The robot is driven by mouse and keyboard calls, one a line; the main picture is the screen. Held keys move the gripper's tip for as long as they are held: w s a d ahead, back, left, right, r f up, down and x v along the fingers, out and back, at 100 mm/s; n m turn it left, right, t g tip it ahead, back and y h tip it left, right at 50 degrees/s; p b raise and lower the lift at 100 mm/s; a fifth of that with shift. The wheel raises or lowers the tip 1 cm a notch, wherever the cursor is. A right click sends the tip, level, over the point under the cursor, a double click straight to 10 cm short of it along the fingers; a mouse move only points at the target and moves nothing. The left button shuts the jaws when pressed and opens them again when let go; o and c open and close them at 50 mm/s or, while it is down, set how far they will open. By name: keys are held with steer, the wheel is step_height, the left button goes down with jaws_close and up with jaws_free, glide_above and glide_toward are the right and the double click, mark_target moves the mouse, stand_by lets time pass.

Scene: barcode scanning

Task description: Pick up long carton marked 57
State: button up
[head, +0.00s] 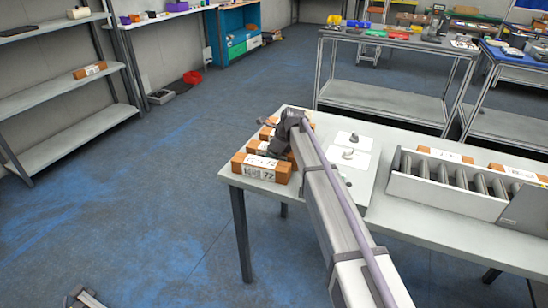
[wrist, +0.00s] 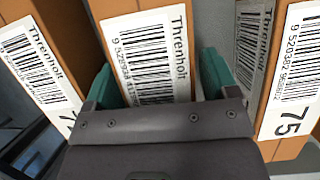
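My gripper (wrist: 158,72) is open in the wrist view, its green fingers on either side of a middle orange-brown carton (wrist: 115,8). A narrow gap shows between this carton and the right finger. Its white "Threnholt" barcode label faces me, but the gripper body hides its number, so I cannot tell whether it is 57. In the head view my gripper (head: 284,135) is down among cartons at the table's left end, and its fingertips are hidden. The front carton there is marked 72 (head: 240,165). No readable 57 shows.
In the wrist view, a carton (wrist: 65,20) stands close on the left and one marked 75 (wrist: 290,150) close on the right. On the table (head: 440,232) are a white board (head: 362,165) with small grey items and a roller conveyor (head: 450,190) with more cartons.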

steer(key=c, duration=1.1)
steer(key=shift+o, duration=0.2)
steer(key=shift+r, duration=0.1)
step_height(320, 180, up, 10)
steer(key=p, duration=1)
steer(key=shift+r, duration=0.2)
